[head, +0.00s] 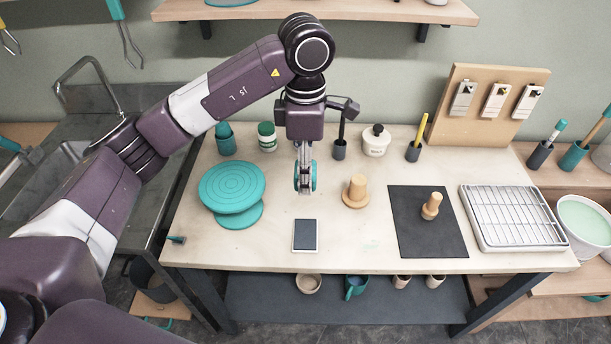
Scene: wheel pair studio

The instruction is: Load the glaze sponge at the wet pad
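My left gripper (304,186) hangs pointing down above the table, behind a small dark pad with a pale border (305,235), which may be the wet pad. Teal rounded parts show on both sides of its grey fingers; I cannot tell whether they are a held thing or part of the gripper. Its opening is seen edge-on. A tan knobbed piece with a round base (356,191) stands right of the gripper, apart from it. A similar knobbed piece (431,206) is on a dark mat (420,238). I cannot tell which thing is the glaze sponge. My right gripper is out of view.
A wire rack on a tray (512,217) and a bucket (584,226) are at the right. A white lidded jar (376,144) and several small pots line the back. The table's front centre is mostly clear.

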